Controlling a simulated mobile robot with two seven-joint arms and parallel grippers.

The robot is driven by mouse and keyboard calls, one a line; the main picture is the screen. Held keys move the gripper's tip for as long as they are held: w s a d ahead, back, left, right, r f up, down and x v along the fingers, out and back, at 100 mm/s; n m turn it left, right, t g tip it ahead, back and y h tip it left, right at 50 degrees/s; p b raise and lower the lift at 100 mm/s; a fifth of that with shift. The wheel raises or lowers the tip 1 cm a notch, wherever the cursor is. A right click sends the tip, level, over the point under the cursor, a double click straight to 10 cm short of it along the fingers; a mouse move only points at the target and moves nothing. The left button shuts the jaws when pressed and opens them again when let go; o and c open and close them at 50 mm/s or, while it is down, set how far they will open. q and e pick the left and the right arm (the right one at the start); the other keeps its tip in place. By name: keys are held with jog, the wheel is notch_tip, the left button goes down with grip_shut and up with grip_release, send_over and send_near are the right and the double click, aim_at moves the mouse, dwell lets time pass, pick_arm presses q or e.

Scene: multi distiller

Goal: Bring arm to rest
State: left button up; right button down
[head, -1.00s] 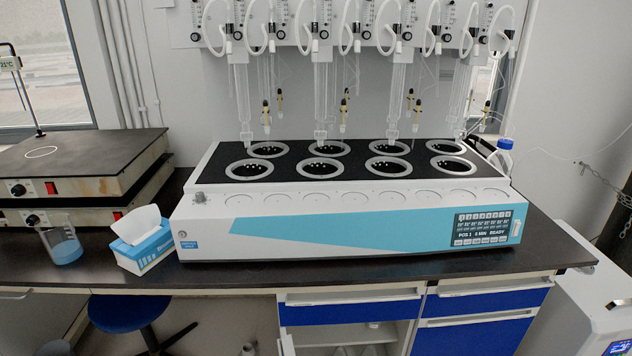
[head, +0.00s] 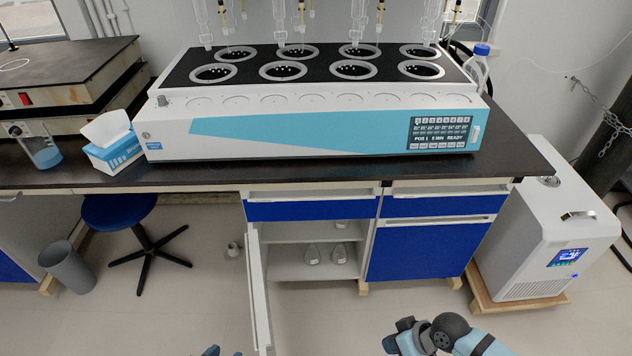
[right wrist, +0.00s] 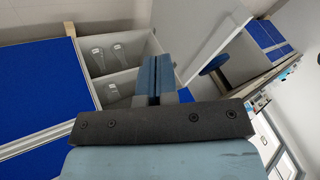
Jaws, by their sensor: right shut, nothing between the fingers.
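My right gripper (head: 396,335) shows at the bottom of the head view, right of centre, in front of the open cupboard and clear of the bench. In the right wrist view its two blue fingers (right wrist: 152,78) are together with nothing between them. A small blue tip of my left gripper (head: 212,351) just shows at the bottom edge of the head view. Too little of it shows to tell its state.
The white and blue distiller (head: 320,128) stands on the dark bench (head: 215,172). The cupboard door (head: 257,285) stands open, with flasks (head: 312,254) inside. A blue stool (head: 120,211) is at left, a white chiller (head: 550,225) at right. The floor in front is mostly clear.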

jog(key=s+d+r+n+t+h, duration=0.2)
jog(key=s+d+r+t+h, duration=0.35)
jog(key=d, duration=0.75)
jog(key=a+r+m+t+y, duration=0.1)
jog(key=a+r+m+t, duration=0.15)
jog(key=a, duration=0.35)
jog(key=a+r+m+t+y, duration=0.1)
jog(key=a+m+y, duration=0.15)
jog(key=a, duration=0.45)
pick_arm(q)
notch_tip(320, 180, up, 15)
jog(key=a+p, duration=0.2)
jog(key=p, duration=1.8)
jog(key=shift+s+y, duration=0.3)
jog(key=shift+s, duration=0.15)
pick_arm(e)
notch_tip(320, 180, up, 15)
jog(key=s+d+h, duration=0.1)
jog(key=shift+s+d, duration=0.3)
